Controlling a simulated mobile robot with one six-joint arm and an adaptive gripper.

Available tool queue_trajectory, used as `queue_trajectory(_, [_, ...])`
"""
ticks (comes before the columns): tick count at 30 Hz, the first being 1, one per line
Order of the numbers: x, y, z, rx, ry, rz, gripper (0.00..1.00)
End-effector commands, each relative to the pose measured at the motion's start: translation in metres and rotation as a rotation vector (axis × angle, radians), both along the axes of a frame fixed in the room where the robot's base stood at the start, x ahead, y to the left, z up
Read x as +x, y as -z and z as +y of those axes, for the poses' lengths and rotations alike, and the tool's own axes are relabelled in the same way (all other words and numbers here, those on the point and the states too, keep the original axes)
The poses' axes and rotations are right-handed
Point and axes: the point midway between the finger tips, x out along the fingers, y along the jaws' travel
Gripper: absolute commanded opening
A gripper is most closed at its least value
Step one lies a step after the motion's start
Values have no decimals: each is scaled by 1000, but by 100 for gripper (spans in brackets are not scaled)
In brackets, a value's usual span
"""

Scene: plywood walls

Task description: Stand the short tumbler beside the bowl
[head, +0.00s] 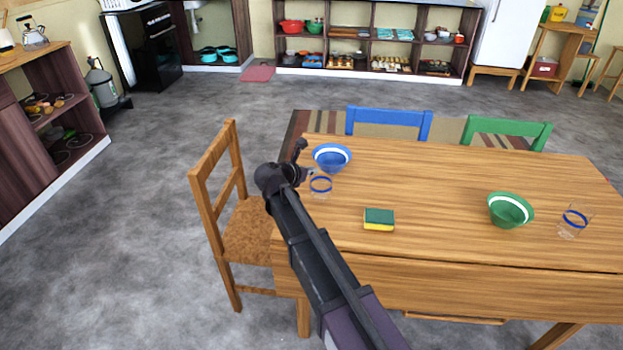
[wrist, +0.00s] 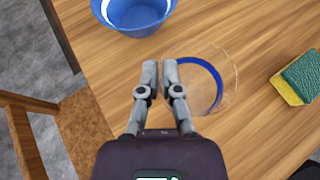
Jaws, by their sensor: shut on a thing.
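The short tumbler (head: 321,187) is clear glass with a blue band. It looks upright, just in front of the blue bowl (head: 331,167) near the table's left end; I cannot tell if its base touches the wood. In the wrist view the tumbler (wrist: 218,80) is right of my fingers and the blue bowl (wrist: 135,22) is beyond them, with a small gap between. My gripper (wrist: 160,72) is shut on the tumbler's near-left wall; the gripper also shows in the head view (head: 306,170). A green bowl (head: 510,213) stands farther right.
Another clear glass with a blue band (head: 574,222) stands right of the green bowl. A green and yellow sponge (head: 379,219) lies to the tumbler's right. A wooden chair (head: 232,215) is at the table's left end. The middle of the table (head: 430,190) is clear.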

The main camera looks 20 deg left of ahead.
Motion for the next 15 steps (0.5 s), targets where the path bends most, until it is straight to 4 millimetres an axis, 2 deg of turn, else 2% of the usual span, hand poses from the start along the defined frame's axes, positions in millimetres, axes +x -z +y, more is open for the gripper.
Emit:
queue_trajectory(1, [0, 7, 0, 0, 0, 0, 0])
queue_trajectory(4, [0, 11, 0, 0, 0, 0, 0])
queue_trajectory(15, [0, 11, 0, 0, 0, 0, 0])
